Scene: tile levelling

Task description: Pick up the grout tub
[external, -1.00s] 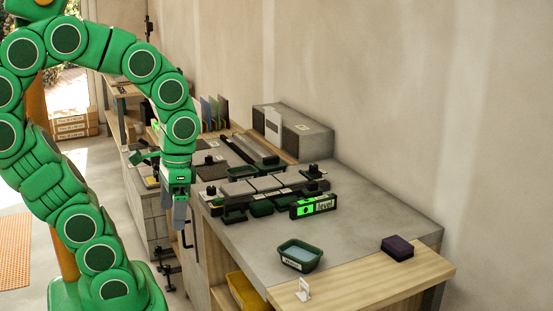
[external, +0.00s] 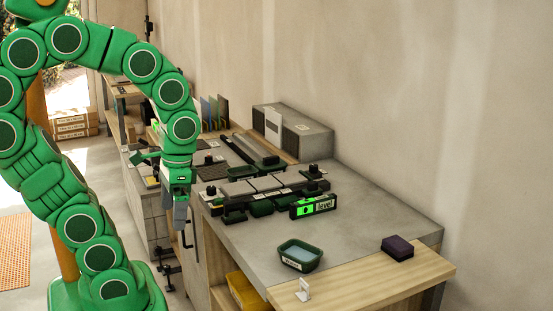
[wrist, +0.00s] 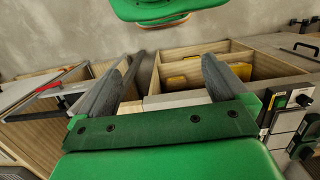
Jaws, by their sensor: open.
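A dark green tub (external: 299,256) with pale blue-grey contents and a small white label sits upright on the grey bench top (external: 352,214), near its front edge. I take it for the grout tub, though the label is too small to read surely. My gripper (external: 181,216) hangs pointing down in front of the bench edge, left of the tub and well apart from it. In the wrist view my gripper (wrist: 171,58) is open with nothing between its fingers. The tub cannot be made out in the wrist view.
A green level (external: 313,206) and several tiles with dark clips lie behind the tub. A dark purple block (external: 397,248) stands to its right, and a white card holder (external: 303,290) in front. A yellow bin (external: 245,291) sits below the bench top. Wooden compartments (wrist: 190,72) show in the wrist view.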

